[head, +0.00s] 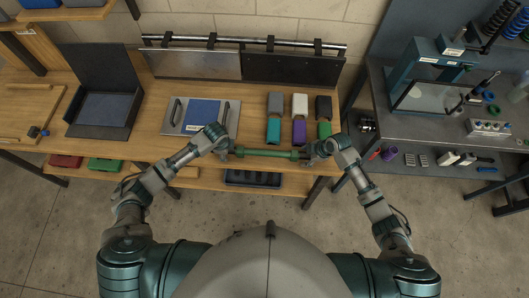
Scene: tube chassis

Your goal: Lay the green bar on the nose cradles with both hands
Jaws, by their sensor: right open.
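The green bar (268,153) lies level, left to right, along the front edge of the wooden bench, with darker collars toward its ends. My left gripper (226,149) is at the bar's left end; its fingers are too small to tell whether they are closed on it. My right gripper (309,157) is open at the bar's right end, its fingers beside or around that end. I cannot make out the nose cradles; the grippers and the bar may hide them. Whether the bar rests on something is not clear.
Behind the bar are a metal plate with handles and a blue panel (203,113), and several coloured blocks (300,131). A dark tray (253,178) sits below the front edge. An open black case (105,105) stands left. A grey bench (400,125) stands right.

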